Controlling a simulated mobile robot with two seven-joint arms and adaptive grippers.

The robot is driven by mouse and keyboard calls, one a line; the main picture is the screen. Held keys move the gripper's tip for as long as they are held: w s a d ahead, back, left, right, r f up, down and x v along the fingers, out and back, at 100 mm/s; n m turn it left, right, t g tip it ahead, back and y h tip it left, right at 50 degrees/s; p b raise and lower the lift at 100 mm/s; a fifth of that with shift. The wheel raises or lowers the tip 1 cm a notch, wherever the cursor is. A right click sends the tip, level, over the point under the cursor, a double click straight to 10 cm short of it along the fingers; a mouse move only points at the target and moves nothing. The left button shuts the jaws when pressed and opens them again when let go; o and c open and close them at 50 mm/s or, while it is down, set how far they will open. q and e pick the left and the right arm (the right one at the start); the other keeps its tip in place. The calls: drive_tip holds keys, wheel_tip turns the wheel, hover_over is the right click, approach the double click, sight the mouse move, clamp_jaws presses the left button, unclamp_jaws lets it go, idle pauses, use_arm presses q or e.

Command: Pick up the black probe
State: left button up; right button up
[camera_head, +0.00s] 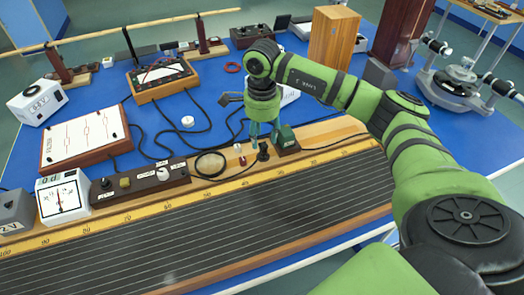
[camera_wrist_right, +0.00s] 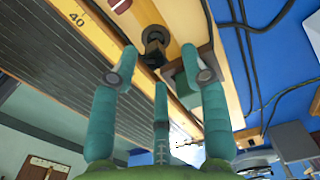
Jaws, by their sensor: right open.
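The black probe (camera_head: 263,153) stands upright on the wooden edge of the long ruled board, near its right part. In the right wrist view the probe (camera_wrist_right: 154,45) shows just beyond the fingertips, between them. My right gripper (camera_head: 263,134) points down close above the probe, apart from it as far as I can see. In the wrist view the right gripper (camera_wrist_right: 163,72) has its fingers spread, with nothing between them. My left gripper does not show.
A green block (camera_head: 288,139) stands right beside the probe, close to the right gripper. A small red piece (camera_head: 242,160) and a black cable loop (camera_head: 210,164) lie to the left. The ruled board (camera_head: 200,228) fills the front. A wooden block (camera_head: 333,42) stands behind.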

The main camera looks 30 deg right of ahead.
sight(264, 145)
drive_tip(key=f, duration=0.1)
drive_tip(key=f+p, duration=0.1)
drive_tip(key=f, duration=0.1)
drive_tip(key=shift+s+f+p, duration=0.3)
drive_tip(key=shift+s, duration=0.1)
drive_tip(key=shift+w+f, duration=0.1)
drive_tip(key=shift+f, duration=0.55)
clamp_jaws()
